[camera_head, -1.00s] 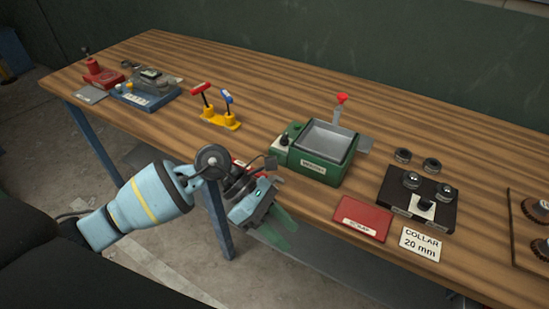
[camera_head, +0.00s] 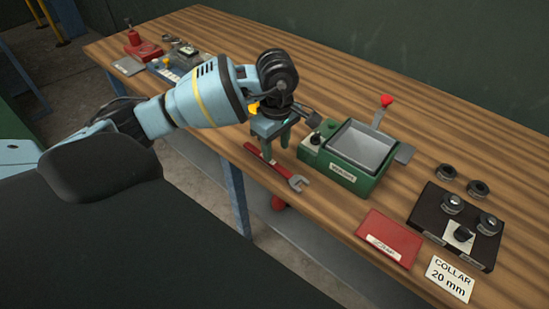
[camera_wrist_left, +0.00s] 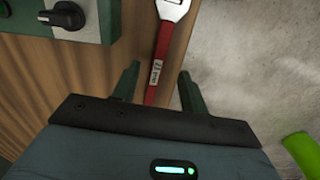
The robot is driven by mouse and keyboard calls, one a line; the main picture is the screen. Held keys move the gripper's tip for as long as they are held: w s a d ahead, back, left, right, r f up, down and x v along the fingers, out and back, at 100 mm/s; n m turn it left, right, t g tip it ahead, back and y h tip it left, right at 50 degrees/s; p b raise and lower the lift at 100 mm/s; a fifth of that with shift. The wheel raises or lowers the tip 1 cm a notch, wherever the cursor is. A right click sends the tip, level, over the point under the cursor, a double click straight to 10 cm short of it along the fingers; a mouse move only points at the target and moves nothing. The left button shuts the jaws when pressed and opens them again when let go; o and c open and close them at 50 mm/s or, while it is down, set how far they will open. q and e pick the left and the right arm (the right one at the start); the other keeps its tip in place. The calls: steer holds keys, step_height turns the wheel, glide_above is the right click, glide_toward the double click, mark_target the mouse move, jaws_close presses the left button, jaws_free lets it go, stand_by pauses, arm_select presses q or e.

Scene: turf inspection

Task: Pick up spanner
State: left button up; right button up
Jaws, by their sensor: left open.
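The spanner (camera_head: 290,179) has a red handle and a metal open jaw. It lies along the front edge of the wooden table, left of the green box. My left gripper (camera_head: 278,142) is open above the handle in the head view, its fingers pointing down. In the left wrist view the red handle, with a small white label (camera_wrist_left: 155,72), reaches between the two open green fingers of the gripper (camera_wrist_left: 158,85). The spanner's metal head (camera_wrist_left: 173,9) is cut by the top of that view. My right gripper is not in view.
A green box (camera_head: 345,160) with a grey tray stands just right of the gripper. A red SCRAP plate (camera_head: 389,237), a COLLAR 20 mm card (camera_head: 450,279) and a black block (camera_head: 432,212) with knobs lie farther right. The table edge drops to the floor beside the spanner.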

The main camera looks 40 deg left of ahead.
mark_target(276, 164)
arm_select(q)
steer(key=shift+a+f+p, duration=0.1)
steer(key=shift+f+p, duration=0.2)
steer(key=shift+f, duration=2.45)
jaws_close()
